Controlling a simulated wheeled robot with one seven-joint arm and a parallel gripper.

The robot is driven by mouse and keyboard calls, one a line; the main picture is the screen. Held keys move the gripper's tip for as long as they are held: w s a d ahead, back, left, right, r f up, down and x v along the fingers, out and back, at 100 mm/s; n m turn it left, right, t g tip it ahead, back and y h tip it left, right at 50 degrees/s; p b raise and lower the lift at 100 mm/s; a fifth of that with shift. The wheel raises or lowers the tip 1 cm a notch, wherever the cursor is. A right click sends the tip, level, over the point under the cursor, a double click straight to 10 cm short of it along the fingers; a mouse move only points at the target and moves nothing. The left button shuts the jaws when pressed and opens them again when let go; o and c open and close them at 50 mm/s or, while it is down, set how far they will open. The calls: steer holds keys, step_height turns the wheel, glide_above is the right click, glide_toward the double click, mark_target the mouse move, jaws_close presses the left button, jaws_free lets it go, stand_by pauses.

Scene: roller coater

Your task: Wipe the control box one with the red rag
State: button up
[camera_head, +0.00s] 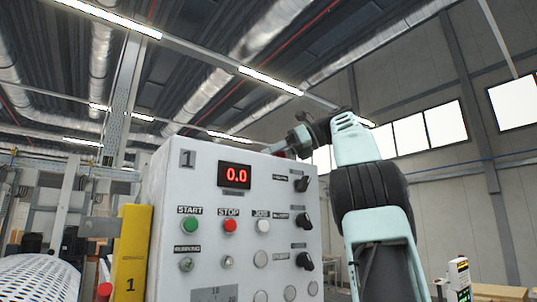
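Control box one (212,172) is a light grey cabinet, large in the lower middle, with a "1" plate at its upper left. Its front has a red "0.0" display, a green START button, a red STOP button and black knobs. My arm rises at the right and bends left towards the box's top. My gripper (284,150) is at the upper right edge of the box, small and partly hidden there. A little dark red shows at its tip, but I cannot tell whether this is the red rag. I cannot see its fingers clearly.
A yellow post (131,255) marked "1" stands just left of the box. A white perforated roller (38,280) lies at the lower left. A small panel with coloured buttons (459,280) stands at the lower right. The space above the box is open.

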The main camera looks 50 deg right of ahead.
steer(key=shift+s+d, duration=0.15)
steer(key=shift+d, duration=0.3)
steer(key=shift+w+a+f+b, duration=0.15)
steer(key=shift+w+a, duration=0.15)
steer(key=shift+a, duration=0.8)
steer(key=shift+w+a+r+b, duration=0.15)
steer(key=shift+w+a, duration=0.2)
steer(key=shift+a, duration=0.8)
steer(key=shift+w+a+f+b, duration=0.15)
steer(key=shift+w+a, duration=0.15)
steer(key=shift+a, duration=0.8)
steer(key=shift+w+a+r, duration=0.1)
steer(key=shift+w+a, duration=0.2)
steer(key=shift+a, duration=0.7)
steer(key=shift+w+a+r, duration=0.1)
steer(key=shift+w+a, duration=0.2)
steer(key=shift+a, duration=0.7)
steer(key=shift+w+a+r, duration=0.1)
steer(key=shift+w+a, duration=0.2)
steer(key=shift+a, duration=0.7)
steer(key=shift+w+a+f+p, duration=0.15)
steer(key=shift+w+a, duration=0.2)
steer(key=shift+a, duration=0.85)
steer(key=shift+w+a+p, duration=0.15)
steer(key=shift+w+a, duration=0.2)
steer(key=shift+a, duration=0.85)
steer(key=shift+w+a+f+p, duration=0.15)
steer(key=shift+w+a, duration=0.2)
steer(key=shift+a, duration=0.85)
steer(key=shift+r, duration=0.15)
